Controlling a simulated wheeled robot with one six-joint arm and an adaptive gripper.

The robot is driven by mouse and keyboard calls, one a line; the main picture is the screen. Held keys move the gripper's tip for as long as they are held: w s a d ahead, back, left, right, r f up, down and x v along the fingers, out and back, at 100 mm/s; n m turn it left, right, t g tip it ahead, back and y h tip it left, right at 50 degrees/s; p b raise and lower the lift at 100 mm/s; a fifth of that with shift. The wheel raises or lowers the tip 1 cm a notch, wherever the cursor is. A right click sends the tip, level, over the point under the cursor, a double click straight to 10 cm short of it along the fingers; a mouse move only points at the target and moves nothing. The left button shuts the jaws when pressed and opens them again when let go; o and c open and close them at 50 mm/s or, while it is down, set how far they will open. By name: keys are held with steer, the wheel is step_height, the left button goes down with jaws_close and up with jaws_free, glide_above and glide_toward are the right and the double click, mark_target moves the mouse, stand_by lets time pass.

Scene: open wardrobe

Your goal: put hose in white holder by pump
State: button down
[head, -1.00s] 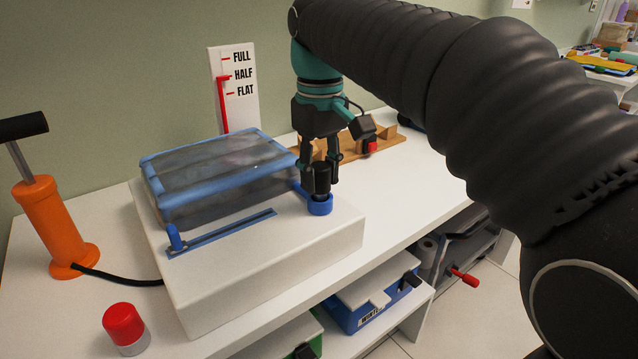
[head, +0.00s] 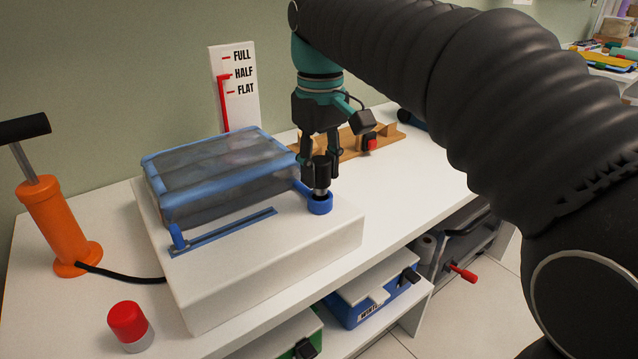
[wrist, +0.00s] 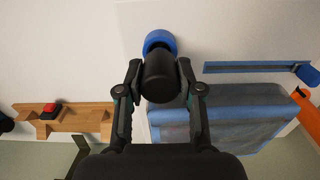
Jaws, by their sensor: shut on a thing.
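My gripper (head: 321,168) is shut on a black cylindrical hose end (head: 321,174), which also shows between the fingers in the wrist view (wrist: 163,78). The hose end is upright, and its silver tip shows at the blue ring-shaped port (head: 320,204) of the bag. I cannot tell whether the tip is fully clear of the port. The orange pump (head: 55,215) stands at the far left. A black hose (head: 120,274) runs from its base behind the white box. A white-grey cylinder with a red top (head: 128,325) stands in front of the pump; no other white holder is clear.
The blue-edged grey bag (head: 222,180) lies on the white box (head: 250,265), beside a blue slider (head: 177,238). A FULL/HALF/FLAT gauge (head: 235,88) stands behind. A wooden rack (head: 355,145) is at the back right.

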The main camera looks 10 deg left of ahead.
steer(key=shift+r, duration=2)
